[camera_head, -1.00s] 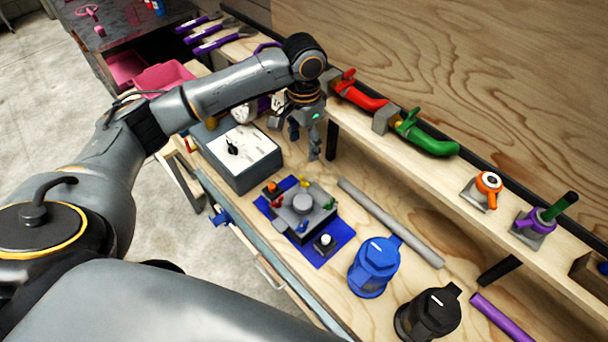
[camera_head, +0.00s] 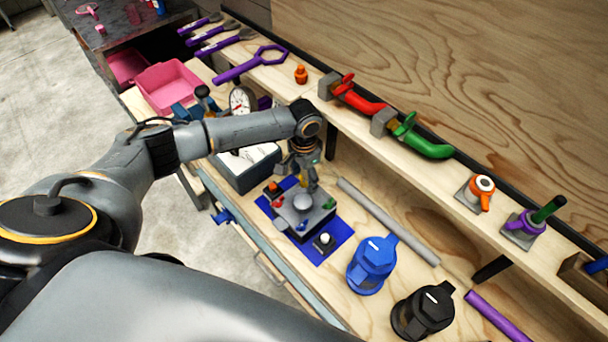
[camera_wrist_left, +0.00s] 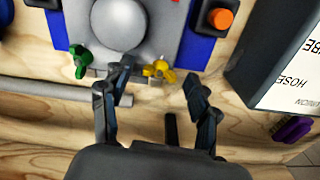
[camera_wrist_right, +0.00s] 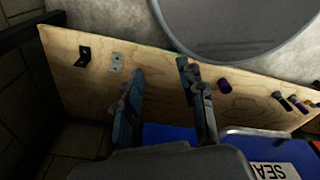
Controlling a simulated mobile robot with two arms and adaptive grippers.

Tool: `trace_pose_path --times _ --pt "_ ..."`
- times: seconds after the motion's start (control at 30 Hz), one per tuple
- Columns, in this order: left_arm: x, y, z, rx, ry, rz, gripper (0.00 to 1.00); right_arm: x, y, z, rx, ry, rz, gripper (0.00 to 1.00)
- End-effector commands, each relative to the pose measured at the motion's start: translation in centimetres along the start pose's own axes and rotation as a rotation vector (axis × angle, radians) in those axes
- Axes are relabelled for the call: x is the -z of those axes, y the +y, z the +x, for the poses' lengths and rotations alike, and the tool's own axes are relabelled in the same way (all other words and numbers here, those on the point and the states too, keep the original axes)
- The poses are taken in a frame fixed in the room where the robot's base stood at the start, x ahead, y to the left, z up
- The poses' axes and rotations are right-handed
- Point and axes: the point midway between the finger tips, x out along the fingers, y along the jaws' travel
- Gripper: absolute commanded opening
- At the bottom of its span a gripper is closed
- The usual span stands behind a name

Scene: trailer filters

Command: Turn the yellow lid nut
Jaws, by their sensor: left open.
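The yellow lid nut (camera_wrist_left: 158,71) is a small wing nut at the edge of the grey lidded housing (camera_wrist_left: 165,30). In the head view the housing (camera_head: 292,213) sits on a blue mat (camera_head: 335,243), and my left gripper hides the yellow nut. My left gripper (camera_head: 303,183) is low over the housing's far edge, pointing down. In the left wrist view, this gripper (camera_wrist_left: 158,78) is open, with a finger on either side of the yellow nut; contact is not clear. My right gripper (camera_wrist_right: 160,68) is open and empty, away from the housing.
A green wing nut (camera_wrist_left: 80,61) is close to one left finger. A grey-white box (camera_head: 250,168) stands beside the mat. A shelf (camera_head: 450,170) runs behind.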

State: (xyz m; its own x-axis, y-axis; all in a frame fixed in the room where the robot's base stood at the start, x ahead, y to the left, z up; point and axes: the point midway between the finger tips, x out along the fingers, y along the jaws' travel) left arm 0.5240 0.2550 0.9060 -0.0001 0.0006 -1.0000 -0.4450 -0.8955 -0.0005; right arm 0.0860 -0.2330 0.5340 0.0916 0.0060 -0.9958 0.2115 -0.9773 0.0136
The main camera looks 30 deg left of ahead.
Motion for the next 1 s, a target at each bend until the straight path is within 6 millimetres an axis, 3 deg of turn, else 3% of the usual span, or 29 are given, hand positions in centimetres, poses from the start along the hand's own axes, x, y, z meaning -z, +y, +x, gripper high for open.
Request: trace_pose_path --times 0.13,0.4,0.73,1.0 --pt "0.0 0.0 0.0 0.000 0.000 0.000 0.60 0.0 0.1 0.0 -0.001 0.000 -0.001 0.40" --pt "0.0 0.0 0.0 0.000 0.000 0.000 0.06 -0.1 0.3 0.0 -0.004 -0.001 -0.002 0.40" --pt "0.0 0.0 -0.1 -0.001 0.000 0.039 0.06 0.0 0.4 -0.3 -0.004 -0.001 -0.003 0.40" --pt "0.0 0.0 -0.2 -0.002 -0.001 0.199 0.06 0.0 0.4 -1.1 -0.004 -0.001 -0.003 0.40"
